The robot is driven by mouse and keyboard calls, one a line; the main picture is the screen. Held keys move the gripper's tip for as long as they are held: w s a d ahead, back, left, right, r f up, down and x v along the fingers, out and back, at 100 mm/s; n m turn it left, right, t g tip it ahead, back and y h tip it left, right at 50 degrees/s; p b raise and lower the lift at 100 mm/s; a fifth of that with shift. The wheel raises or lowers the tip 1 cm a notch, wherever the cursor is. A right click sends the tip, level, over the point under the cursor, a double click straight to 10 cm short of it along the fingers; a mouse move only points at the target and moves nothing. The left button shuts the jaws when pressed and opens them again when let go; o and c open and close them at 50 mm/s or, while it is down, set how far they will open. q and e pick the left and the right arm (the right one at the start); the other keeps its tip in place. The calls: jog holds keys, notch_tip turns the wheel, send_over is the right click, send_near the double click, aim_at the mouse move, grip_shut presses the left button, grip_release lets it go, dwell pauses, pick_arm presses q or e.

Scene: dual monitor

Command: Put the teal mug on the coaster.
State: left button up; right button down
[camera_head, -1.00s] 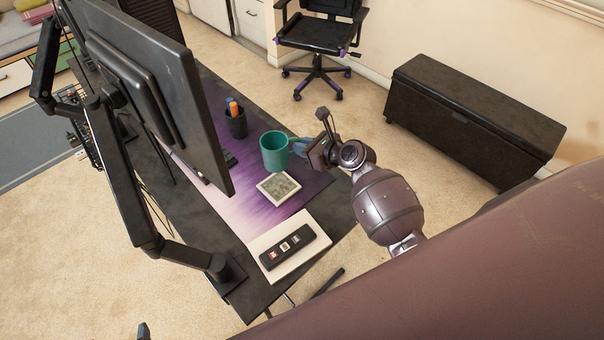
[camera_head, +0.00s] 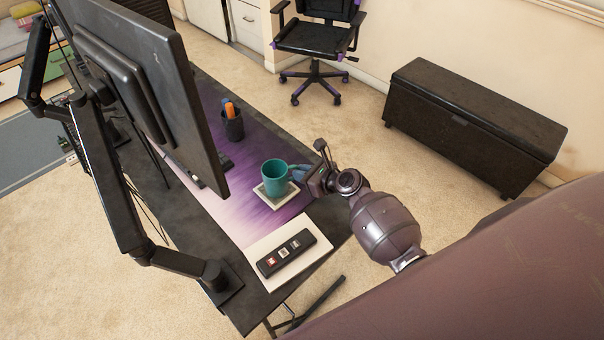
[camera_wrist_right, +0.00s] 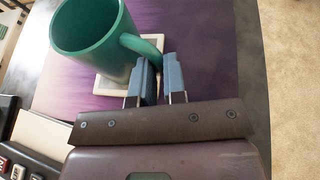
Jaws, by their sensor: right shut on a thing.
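The teal mug (camera_head: 274,178) is upright over the square white-rimmed coaster (camera_head: 279,203), with the coaster's edges showing around its base. I cannot tell for sure whether its base touches the coaster. My right gripper (camera_head: 299,173) reaches in from the right and is shut on the mug's handle. In the right wrist view the mug (camera_wrist_right: 95,40) is at upper left, and the blue fingers of the gripper (camera_wrist_right: 158,75) are at its handle. Part of the coaster (camera_wrist_right: 108,88) shows below the mug there. My left gripper is not in view.
A black pen cup (camera_head: 232,125) stands behind the mug on the purple mat (camera_head: 245,210). A black remote-like device (camera_head: 286,252) lies on a pale pad in front. A monitor (camera_head: 150,95) and its arm stand at the left.

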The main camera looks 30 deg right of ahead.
jog(key=c, duration=1.6)
grip_release()
jog(key=shift+f, duration=0.1)
jog(key=o, duration=0.4)
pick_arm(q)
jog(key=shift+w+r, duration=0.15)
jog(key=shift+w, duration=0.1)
